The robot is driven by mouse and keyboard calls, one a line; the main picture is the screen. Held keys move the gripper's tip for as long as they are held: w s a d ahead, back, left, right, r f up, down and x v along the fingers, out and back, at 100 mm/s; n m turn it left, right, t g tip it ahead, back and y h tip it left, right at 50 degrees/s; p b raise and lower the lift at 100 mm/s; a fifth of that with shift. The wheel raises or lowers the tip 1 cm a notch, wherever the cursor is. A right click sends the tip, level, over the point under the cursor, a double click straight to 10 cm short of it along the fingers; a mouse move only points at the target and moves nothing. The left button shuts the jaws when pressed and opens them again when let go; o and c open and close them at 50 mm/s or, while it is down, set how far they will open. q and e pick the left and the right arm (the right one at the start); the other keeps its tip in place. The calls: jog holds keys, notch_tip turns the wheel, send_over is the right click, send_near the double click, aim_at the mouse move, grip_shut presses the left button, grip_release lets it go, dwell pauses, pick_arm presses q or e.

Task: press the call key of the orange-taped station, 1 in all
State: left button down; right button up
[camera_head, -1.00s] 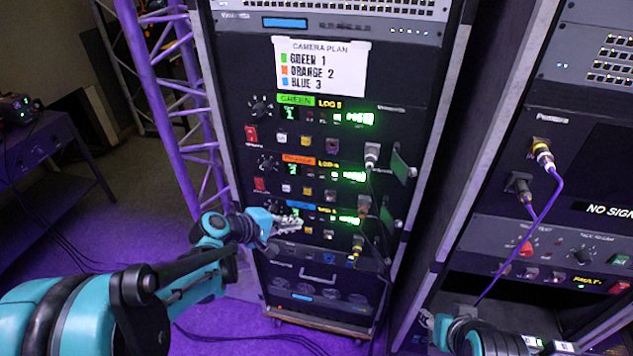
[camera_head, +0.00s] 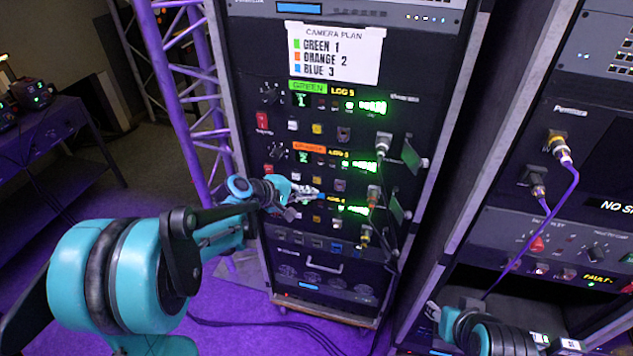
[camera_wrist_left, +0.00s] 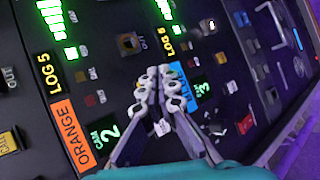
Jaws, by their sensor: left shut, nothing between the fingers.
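The orange-taped station has an orange label (camera_head: 309,149) in the middle of the rack, with a green "2" display under it. In the left wrist view its label (camera_wrist_left: 73,134) is at the lower left. My left gripper (camera_head: 318,194) is shut and empty, in front of this station's lower key row, near the blue label. In the left wrist view its closed tips (camera_wrist_left: 158,84) cover part of the panel between the orange and blue stations. A pale key (camera_wrist_left: 163,127) shows beside the fingers. Contact with any key cannot be told. My right gripper (camera_head: 434,311) is small and unclear.
The green station's label (camera_head: 308,86) is above; the blue station's label (camera_wrist_left: 172,82) is partly hidden by my fingers. Cables hang from plugs (camera_head: 383,145) at the stations' right. A purple truss (camera_head: 190,100) stands left of the rack. A camera plan sheet (camera_head: 334,51) is above.

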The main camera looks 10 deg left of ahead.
aim_at(323, 185)
pick_arm(q)
jog(key=shift+w, duration=1.05)
dwell(0.7)
jog(key=shift+w, duration=0.4)
jog(key=shift+w, duration=0.35)
dwell(0.6)
jog(key=shift+s, duration=0.8)
jog(key=shift+s, duration=2.5)
